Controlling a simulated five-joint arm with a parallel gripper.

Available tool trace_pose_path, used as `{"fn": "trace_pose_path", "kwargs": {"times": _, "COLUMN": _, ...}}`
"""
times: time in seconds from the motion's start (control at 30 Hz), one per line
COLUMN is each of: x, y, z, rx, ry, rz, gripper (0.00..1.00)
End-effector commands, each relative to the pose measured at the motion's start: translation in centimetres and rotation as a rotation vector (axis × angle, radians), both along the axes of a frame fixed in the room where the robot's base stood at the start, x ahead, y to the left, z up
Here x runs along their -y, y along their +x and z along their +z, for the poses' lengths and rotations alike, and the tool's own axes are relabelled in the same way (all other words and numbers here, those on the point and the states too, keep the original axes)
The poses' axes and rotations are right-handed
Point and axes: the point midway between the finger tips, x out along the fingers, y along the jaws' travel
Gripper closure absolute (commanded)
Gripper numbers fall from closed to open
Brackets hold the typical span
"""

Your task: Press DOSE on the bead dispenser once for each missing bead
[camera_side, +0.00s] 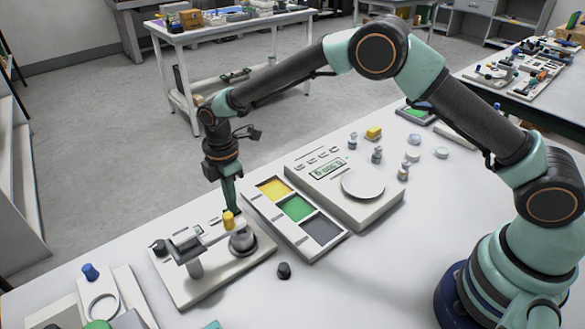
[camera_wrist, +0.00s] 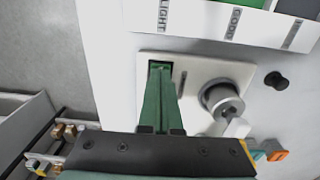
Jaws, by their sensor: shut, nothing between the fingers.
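My gripper (camera_side: 233,208) points down over the back part of a pale base plate (camera_side: 205,290), its green fingers together and empty. In the wrist view my fingertips (camera_wrist: 160,68) lie over the plate's far-left corner, next to a short dark slot. The plate carries a round metal cup-like part (camera_side: 242,241), a yellow-capped part (camera_side: 228,219) and a grey bracket with a black knob (camera_side: 159,246). The metal part also shows in the wrist view (camera_wrist: 219,96), right of my fingers. No DOSE label or beads are readable, so I cannot tell which device is the dispenser. Fingertip contact is unclear.
A three-section tray (camera_side: 335,240) with yellow, green and grey areas is behind the plate. A scale (camera_side: 386,216) with a round pan stands beyond it. A small black knob-like piece (camera_side: 284,270) lies in front. A blue-knobbed device (camera_side: 90,272) is at lower left.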

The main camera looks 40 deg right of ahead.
Motion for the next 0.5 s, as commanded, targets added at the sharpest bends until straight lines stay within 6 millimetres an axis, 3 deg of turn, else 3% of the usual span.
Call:
{"fn": "trace_pose_path", "kwargs": {"times": 0.3, "x": 0.0, "y": 0.0, "z": -0.1, "rx": 0.0, "ry": 0.0, "rz": 0.0, "gripper": 1.0}}
{"fn": "trace_pose_path", "kwargs": {"times": 0.5, "x": 0.0, "y": -0.1, "z": -1.9, "rx": -0.002, "ry": -0.001, "rz": 0.0, "gripper": 1.0}}
